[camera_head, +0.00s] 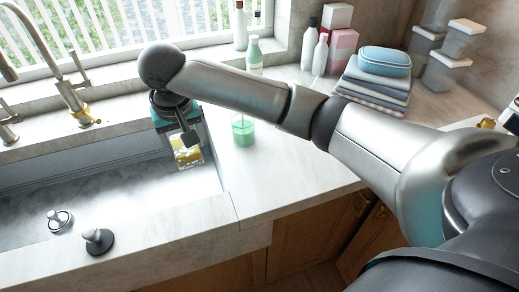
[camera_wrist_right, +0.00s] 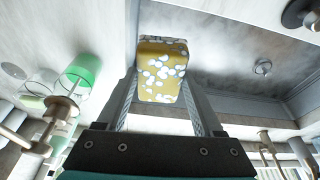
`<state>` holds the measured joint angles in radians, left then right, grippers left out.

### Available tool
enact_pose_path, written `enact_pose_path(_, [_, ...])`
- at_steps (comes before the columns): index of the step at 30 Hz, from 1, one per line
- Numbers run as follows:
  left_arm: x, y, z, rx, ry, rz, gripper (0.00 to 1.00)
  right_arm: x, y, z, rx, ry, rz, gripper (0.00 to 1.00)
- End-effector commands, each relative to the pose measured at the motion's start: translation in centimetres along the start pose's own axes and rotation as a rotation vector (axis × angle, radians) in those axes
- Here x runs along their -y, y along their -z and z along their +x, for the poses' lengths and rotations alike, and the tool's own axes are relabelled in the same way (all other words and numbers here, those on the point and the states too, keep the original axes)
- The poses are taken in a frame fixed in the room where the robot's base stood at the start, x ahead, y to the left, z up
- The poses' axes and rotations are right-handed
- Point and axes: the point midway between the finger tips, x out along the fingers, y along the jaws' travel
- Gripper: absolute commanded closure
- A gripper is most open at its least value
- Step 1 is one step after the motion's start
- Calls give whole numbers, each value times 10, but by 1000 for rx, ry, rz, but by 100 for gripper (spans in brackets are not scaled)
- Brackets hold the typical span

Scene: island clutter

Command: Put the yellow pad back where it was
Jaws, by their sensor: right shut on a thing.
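The yellow pad (camera_head: 188,157) has white spots or suds on it. It is held by my right gripper (camera_head: 187,140) over the right end of the sink (camera_head: 120,200). In the right wrist view the yellow pad (camera_wrist_right: 162,72) sits between the two fingers of my right gripper (camera_wrist_right: 163,100), which are shut on it. The pad appears clear of the sink's right wall, though its exact height is hard to tell. My left gripper is not in view.
A green glass (camera_head: 243,130) stands on the counter just right of the sink. A black stopper-like object (camera_head: 98,240) sits on the sink's front rim. A brass faucet (camera_head: 75,100) is at the back left. Bottles (camera_head: 309,45) and folded cloths (camera_head: 372,86) stand behind my arm.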

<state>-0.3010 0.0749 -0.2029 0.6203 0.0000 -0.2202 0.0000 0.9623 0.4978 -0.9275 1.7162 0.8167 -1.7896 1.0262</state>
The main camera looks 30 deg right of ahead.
Motion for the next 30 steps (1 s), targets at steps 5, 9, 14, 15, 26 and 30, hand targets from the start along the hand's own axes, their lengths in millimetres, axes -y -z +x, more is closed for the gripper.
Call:
enact_pose_path(5, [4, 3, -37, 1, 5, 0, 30, 13, 4, 43, 16, -15, 64, 83])
enact_pose_path(9, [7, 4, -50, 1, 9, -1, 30, 15, -6, 72, 9, -21, 84, 83])
enact_pose_path(14, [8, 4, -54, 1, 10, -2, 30, 13, -13, 88, 3, -24, 89, 83])
enact_pose_path(15, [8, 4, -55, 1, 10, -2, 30, 9, -14, 89, 1, -25, 90, 83])
enact_pose_path(26, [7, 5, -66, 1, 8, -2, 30, -71, -20, 87, -1, -29, 90, 83])
enact_pose_path(30, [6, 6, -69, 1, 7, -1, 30, -102, -23, 86, -1, -28, 90, 83])
